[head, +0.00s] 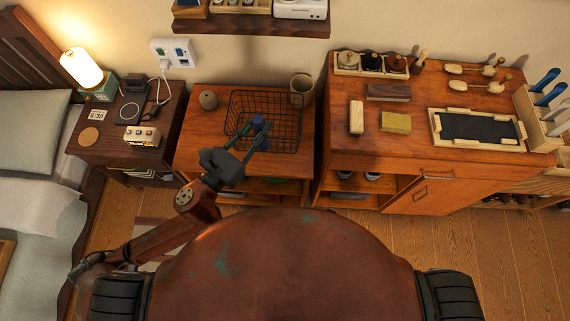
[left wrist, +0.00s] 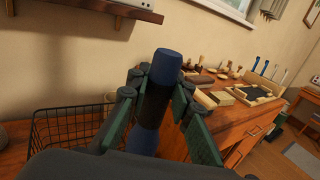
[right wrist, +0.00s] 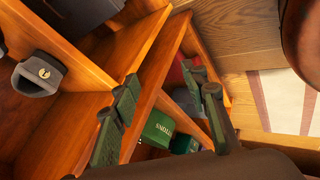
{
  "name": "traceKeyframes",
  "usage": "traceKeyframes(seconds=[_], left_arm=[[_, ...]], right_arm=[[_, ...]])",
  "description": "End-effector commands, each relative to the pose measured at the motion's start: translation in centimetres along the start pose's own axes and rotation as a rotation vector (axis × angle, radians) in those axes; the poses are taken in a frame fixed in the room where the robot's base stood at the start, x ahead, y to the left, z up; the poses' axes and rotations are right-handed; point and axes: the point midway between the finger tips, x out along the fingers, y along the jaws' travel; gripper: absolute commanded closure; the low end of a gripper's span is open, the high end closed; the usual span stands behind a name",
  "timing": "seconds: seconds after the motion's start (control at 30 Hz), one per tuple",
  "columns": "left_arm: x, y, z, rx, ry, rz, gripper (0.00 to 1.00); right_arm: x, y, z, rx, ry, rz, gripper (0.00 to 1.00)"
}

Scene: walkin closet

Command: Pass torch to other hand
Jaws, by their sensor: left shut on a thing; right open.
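The torch (left wrist: 168,64) is a cylinder with blue ends and a dark middle. My left gripper (left wrist: 158,92) is shut around that middle, with the torch standing nearly upright between its green-padded fingers. In the head view the left gripper (head: 257,138) holds the torch (head: 258,122) over the black wire basket, seen from above; the height of the gap is hard to tell. My right gripper (right wrist: 165,85) shows only in the right wrist view. It is open and empty, its fingers spread before wooden shelving.
The wire basket (head: 290,132) stands on a small wooden cabinet, with a cup (head: 302,88) at its back right corner. A longer cabinet at right carries a framed dark tray (head: 478,127) and brushes. In the right wrist view, a green box (right wrist: 158,129) sits in the shelving.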

Motion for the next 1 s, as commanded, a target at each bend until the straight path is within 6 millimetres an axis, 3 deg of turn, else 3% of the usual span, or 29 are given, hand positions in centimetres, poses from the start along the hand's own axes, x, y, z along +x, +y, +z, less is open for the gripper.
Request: traceKeyframes(seconds=[0.1, 0.27, 0.47, 0.7, 0.9, 1.0], left_arm=[[0.0, 0.0, 0.1, 0.000, -0.002, 0.000, 1.00], [0.0, 0.0, 0.1, 0.000, -0.002, 0.000, 1.00], [0.0, 0.0, 0.1, 0.000, -0.002, 0.000, 1.00], [0.0, 0.0, 0.1, 0.000, -0.002, 0.000, 1.00], [0.0, 0.0, 0.1, 0.000, -0.001, 0.000, 1.00], [0.0, 0.0, 0.1, 0.000, -0.002, 0.000, 1.00]], right_arm=[[-0.6, 3.2, -6.2, -0.168, 0.105, 0.056, 0.59], [-2.5, 6.4, -14.5, -0.391, 0.241, 0.142, 0.59], [-7.3, 9.8, -24.3, -0.736, 0.366, 0.293, 0.59], [-16.2, 13.7, -33.8, -1.250, 0.383, 0.560, 0.59], [-25.4, 15.9, -40.2, -1.614, 0.328, 0.820, 0.59], [-30.3, 17.1, -42.4, -1.779, 0.258, 0.953, 0.59]])
